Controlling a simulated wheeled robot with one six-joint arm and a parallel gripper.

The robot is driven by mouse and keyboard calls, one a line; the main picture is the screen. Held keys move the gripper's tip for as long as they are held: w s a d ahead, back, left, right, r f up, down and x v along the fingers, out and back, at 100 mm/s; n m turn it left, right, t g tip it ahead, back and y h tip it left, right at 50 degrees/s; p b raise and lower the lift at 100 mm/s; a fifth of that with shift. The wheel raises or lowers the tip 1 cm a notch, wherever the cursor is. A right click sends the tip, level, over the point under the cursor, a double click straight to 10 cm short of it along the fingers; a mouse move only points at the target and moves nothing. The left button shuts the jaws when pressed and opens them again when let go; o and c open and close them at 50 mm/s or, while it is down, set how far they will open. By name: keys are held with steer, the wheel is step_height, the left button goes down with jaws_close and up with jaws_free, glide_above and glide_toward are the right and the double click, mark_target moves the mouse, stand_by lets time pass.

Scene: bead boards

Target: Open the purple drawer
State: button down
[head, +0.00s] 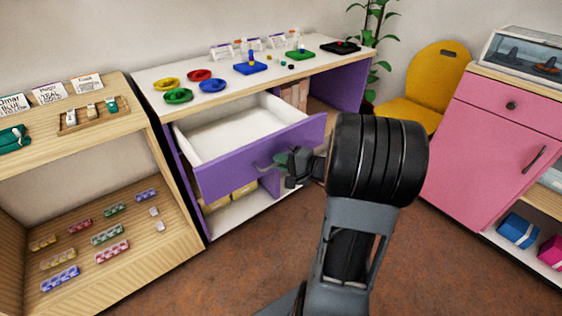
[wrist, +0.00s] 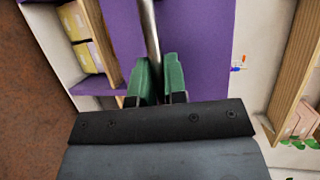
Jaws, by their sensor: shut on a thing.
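The purple drawer (head: 255,158) in the head view is pulled well out of its white-topped desk, and its white inside shows empty. My gripper (head: 283,160) is at the middle of the drawer's front, shut on the metal handle (head: 264,166). In the wrist view the green fingertips of my gripper (wrist: 160,82) close on the handle bar (wrist: 150,35), with the purple front (wrist: 205,45) behind it.
On the desk top (head: 150,75) are colored dishes, bead boards and name cards. Boxes (head: 243,190) sit on the shelf below the drawer. A wooden shelf unit (head: 160,240) stands at left, a pink cabinet (head: 480,150) and yellow chair (head: 440,75) at right. The brown floor is clear.

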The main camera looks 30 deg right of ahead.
steer(key=c, duration=1.2)
jaws_free()
steer(key=p+v, duration=0.2)
steer(key=v, duration=1.1)
steer(key=shift+s+d, duration=0.2)
steer(key=shift+s, duration=0.1)
steer(key=shift+r, duration=0.1)
